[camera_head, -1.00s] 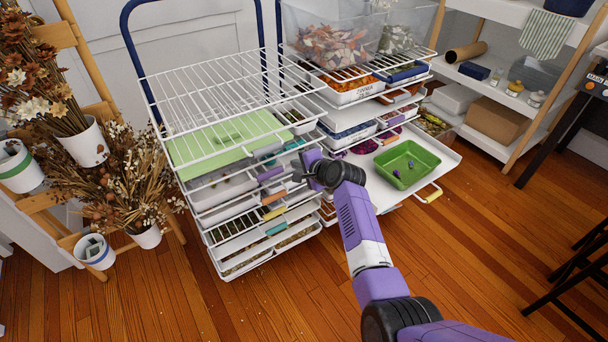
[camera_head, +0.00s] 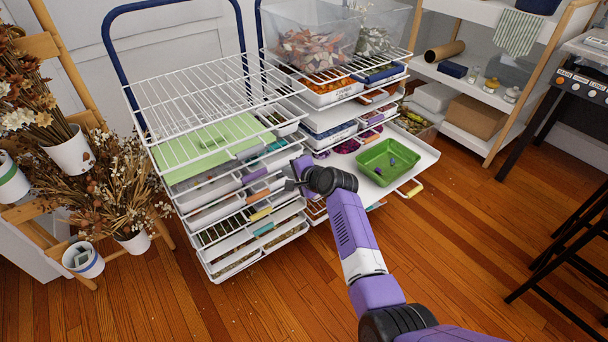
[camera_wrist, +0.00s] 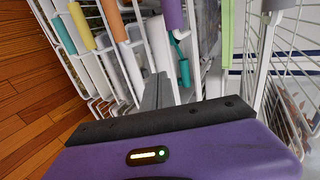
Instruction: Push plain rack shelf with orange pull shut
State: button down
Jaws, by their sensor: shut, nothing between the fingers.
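The left wire rack (camera_head: 150,100) has stacked shelves with coloured pulls on their front edges. The orange pull (camera_head: 257,196) sits below a purple pull (camera_head: 255,175) and above a yellow pull (camera_head: 261,213). It also shows in the wrist view, where the orange pull (camera_wrist: 118,25) is at the upper left. My gripper (camera_head: 291,185) is shut and empty, just right of the orange pull in the head view. In the wrist view my gripper's narrow fingers (camera_wrist: 158,92) point toward the pulls. I cannot tell whether they touch anything. The orange shelf's depth is unclear.
The right rack has a low shelf (camera_head: 420,160) pulled out, bearing a green tray (camera_head: 378,172), with a yellow pull (camera_head: 413,190). Dried flowers on a wooden stand (camera_head: 60,60) stand at left. A black stool (camera_head: 575,240) is at right. Wooden floor (camera_head: 300,300) in front is clear.

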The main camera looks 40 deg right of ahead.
jog(key=p+v, duration=0.2)
jog(key=v, duration=0.6)
jog(key=shift+s+r, duration=0.15)
jog(key=shift+s, duration=0.15)
notch_tip(320, 180, up, 6)
jog(key=d+n+t+h, duration=0.2)
jog(key=d+n, duration=0.1)
jog(key=s+r+n+t+h+p, duration=0.2)
jog(key=s+r+n, duration=0.1)
jog(key=s, duration=0.3)
jog(key=s+a+r+n+y+p, duration=0.1)
jog(key=s+a+r+n+p, duration=0.2)
jog(key=s, duration=1.1)
jog(key=s+a+r+n+y+p, duration=0.1)
jog(key=s+a+r+n+p, duration=0.2)
jog(key=s+a, duration=0.7)
jog(key=s+a+r+n+g+y+p, duration=0.1)
jog(key=s+a+r+n, duration=0.5)
jog(key=s, duration=1.1)
jog(key=shift+s+a+r+y+p, duration=0.25)
jog(key=shift+s+a+y+p, duration=0.2)
jog(key=shift+p, duration=0.65)
